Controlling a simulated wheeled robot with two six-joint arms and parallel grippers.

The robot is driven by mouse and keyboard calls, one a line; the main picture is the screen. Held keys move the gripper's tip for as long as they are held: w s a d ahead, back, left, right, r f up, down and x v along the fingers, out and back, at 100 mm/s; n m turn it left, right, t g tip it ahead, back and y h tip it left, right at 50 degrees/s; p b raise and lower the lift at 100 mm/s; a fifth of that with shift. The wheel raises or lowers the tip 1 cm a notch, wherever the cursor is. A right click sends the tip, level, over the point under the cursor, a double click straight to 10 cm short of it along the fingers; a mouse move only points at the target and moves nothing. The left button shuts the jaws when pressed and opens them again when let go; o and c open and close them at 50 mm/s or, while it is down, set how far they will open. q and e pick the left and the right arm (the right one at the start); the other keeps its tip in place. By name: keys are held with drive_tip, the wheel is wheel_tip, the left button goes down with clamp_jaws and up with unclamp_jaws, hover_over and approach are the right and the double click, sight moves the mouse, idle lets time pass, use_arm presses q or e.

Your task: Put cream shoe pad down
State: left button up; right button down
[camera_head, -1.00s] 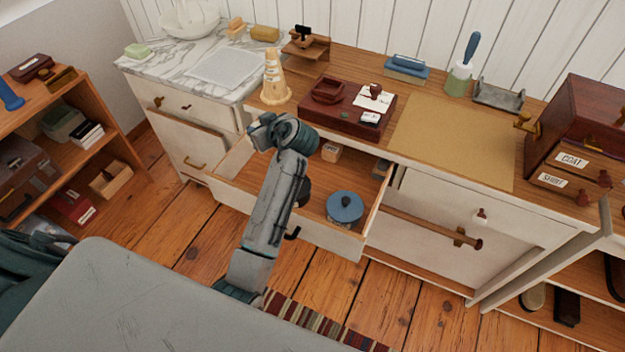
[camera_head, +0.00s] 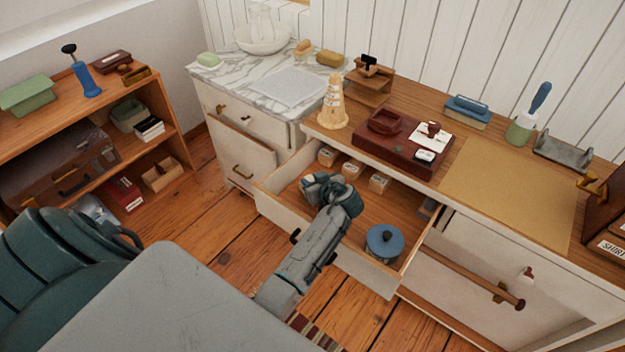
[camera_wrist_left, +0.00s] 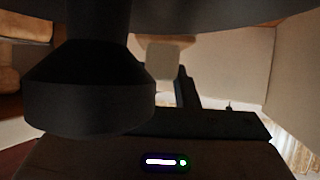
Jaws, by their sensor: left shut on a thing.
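My left gripper (camera_head: 325,190) is over the open drawer (camera_head: 280,190), at its left part, to the left of a blue round pot with a dark knob (camera_head: 384,243). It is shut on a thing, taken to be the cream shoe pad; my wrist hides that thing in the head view. In the left wrist view a dark flared shape fills the left side, and a small pale block (camera_wrist_left: 163,58) shows in the upper middle; I cannot tell if either is part of the pad. My right gripper is not in view.
Small labelled blocks (camera_head: 378,183) sit along the drawer's back. A dark red tray (camera_head: 368,138) and a tan mat (camera_head: 510,185) lie on the counter above. A wooden cone (camera_head: 333,105) stands at the counter's left. The drawer floor around the blue pot is partly clear.

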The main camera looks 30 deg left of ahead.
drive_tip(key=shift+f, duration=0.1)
use_arm(q)
drive_tip(key=shift+f, duration=0.15)
drive_tip(key=shift+s+f+b, duration=0.15)
drive_tip(key=shift+f+b, duration=0.3)
drive_tip(key=shift+b, duration=0.3)
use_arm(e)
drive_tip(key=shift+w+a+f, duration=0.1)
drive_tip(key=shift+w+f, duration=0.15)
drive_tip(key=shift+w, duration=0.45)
